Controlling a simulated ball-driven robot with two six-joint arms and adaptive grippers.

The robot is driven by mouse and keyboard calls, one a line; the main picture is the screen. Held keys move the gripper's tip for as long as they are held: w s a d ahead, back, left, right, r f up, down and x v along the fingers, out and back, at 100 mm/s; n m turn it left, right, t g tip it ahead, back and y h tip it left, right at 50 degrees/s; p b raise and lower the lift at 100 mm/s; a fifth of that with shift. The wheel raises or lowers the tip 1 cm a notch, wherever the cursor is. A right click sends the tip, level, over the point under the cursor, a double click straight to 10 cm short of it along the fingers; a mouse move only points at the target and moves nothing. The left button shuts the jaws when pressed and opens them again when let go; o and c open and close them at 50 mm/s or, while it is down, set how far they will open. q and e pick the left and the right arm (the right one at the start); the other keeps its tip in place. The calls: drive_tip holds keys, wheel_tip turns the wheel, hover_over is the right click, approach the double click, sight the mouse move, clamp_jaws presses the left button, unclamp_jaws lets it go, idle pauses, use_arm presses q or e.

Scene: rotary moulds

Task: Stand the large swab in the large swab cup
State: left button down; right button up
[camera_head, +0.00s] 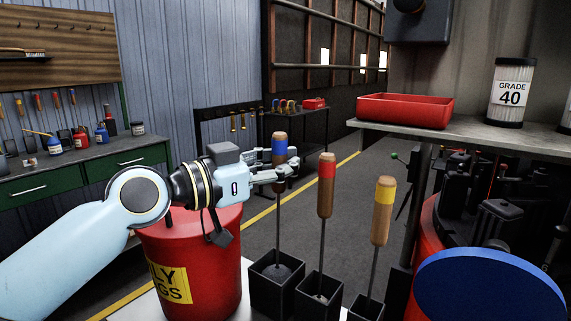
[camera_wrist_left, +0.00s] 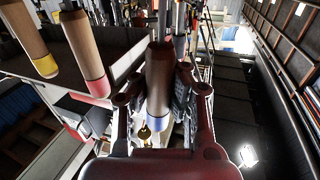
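The large swab (camera_head: 280,140) has a wooden handle with a blue band and a thin metal shaft. It stands upright, its grey head within the mouth of the large swab cup (camera_head: 277,295), a black square cup, the biggest of the row. My left gripper (camera_head: 283,165) reaches in from the left, with a finger on either side of the handle, and looks shut on it around the blue band. The left wrist view shows the handle (camera_wrist_left: 160,80) close between both fingers. My right gripper is not in view.
A red-banded swab (camera_head: 326,185) and a yellow-banded swab (camera_head: 383,210) stand in smaller black cups (camera_head: 318,297) to the right. A red bin (camera_head: 205,270) stands under my left wrist. A red tray (camera_head: 405,110) and a filter canister (camera_head: 506,92) are on the right shelf.

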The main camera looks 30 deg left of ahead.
use_arm(q)
drive_tip(key=shift+f+b, duration=0.25)
drive_tip(key=shift+b, duration=0.05)
idle(0.4)
drive_tip(key=shift+f+b, duration=0.25)
drive_tip(key=shift+b, duration=0.05)
drive_tip(key=c, duration=2)
unclamp_jaws()
drive_tip(key=o, duration=0.6)
